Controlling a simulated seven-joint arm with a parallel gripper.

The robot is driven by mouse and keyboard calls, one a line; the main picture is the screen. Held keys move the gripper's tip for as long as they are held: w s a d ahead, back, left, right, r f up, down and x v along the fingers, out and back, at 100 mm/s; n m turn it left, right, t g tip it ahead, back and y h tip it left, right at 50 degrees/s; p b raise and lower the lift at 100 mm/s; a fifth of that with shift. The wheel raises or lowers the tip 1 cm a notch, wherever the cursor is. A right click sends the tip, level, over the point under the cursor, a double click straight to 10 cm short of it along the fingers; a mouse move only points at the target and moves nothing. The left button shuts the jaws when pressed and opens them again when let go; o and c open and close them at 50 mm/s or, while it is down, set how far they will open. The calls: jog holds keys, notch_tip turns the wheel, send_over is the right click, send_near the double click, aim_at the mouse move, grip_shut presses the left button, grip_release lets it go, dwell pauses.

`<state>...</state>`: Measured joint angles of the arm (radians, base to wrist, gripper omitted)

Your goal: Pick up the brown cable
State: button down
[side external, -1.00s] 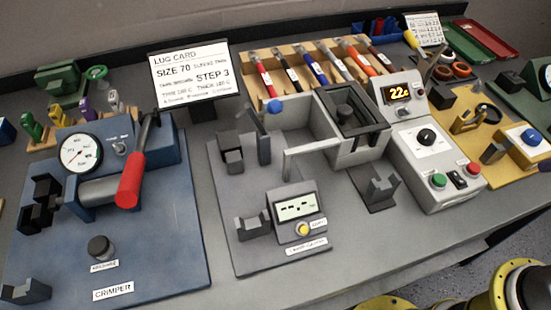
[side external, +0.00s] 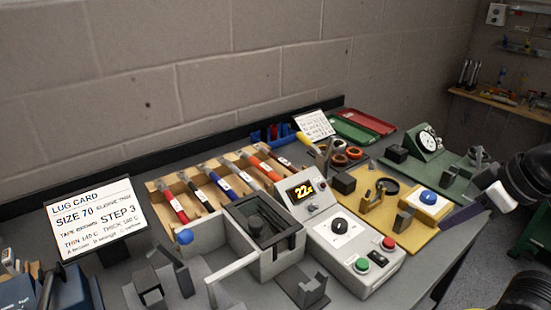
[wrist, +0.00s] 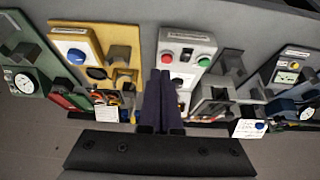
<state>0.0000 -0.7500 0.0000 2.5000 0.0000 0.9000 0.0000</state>
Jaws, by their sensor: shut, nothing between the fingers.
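The cable rack (side external: 160,187) stands at the back of the bench in the side external view. It holds several short cables with coloured sleeves: red, black, blue, orange and darker ones. I cannot tell for sure which is the brown cable. My gripper (side external: 447,223) is at the right edge, well away from the rack. In the wrist view its dark fingers (wrist: 160,76) are shut together and empty.
A heater box with a 22 display (side external: 305,191) and a grey control box (side external: 350,240) stand before the rack. The lug card (side external: 95,218) is at left. A yellow station with a blue button (side external: 428,197) and a green gauge station (side external: 428,140) are near my gripper.

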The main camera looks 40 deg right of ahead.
jog(key=c, duration=0.7)
grip_release()
jog(key=shift+c, duration=0.2)
jog(key=w+r+t, duration=0.1)
jog(key=w+r, duration=1)
jog(key=g, duration=0.2)
send_over(286, 163)
jog(key=s, duration=0.3)
notch_tip(286, 163, down, 16)
jog(key=shift+s+r, duration=0.15)
jog(key=shift+x, duration=3.2)
